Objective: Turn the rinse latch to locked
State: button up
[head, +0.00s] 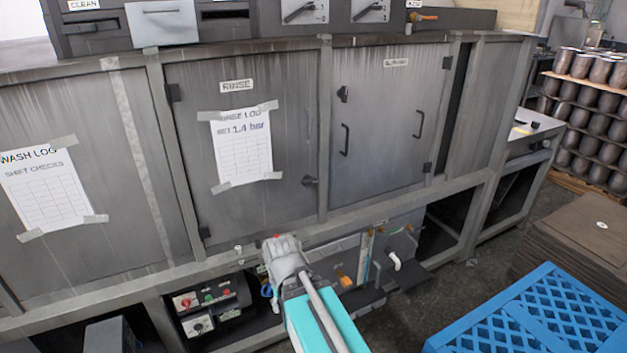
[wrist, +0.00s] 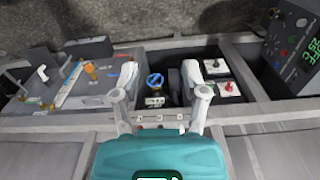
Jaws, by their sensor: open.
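The door labelled RINSE (head: 285,120) is grey and appears closed in the head view. A small dark latch (head: 310,181) sits at its lower right edge; its exact setting is too small to tell. My gripper (head: 277,240) is in front of the cabinet's lower rail, below and left of that latch and apart from it. In the wrist view my gripper (wrist: 163,85) is open and empty, its two fingers spread. A blue round handle (wrist: 155,82) shows between the fingers, beyond them. The latch cannot be made out in the wrist view.
The neighbouring door (head: 380,130) has bar handles and a dark catch. A control box (head: 212,303) with red and green buttons sits on the lower shelf. A blue pallet (head: 545,315) stands at the lower right, near stacked brown sheets (head: 590,235).

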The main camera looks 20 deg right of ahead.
jog(key=shift+w+a, duration=0.35)
jog(key=shift+w, duration=0.05)
jog(key=shift+a, duration=0.1)
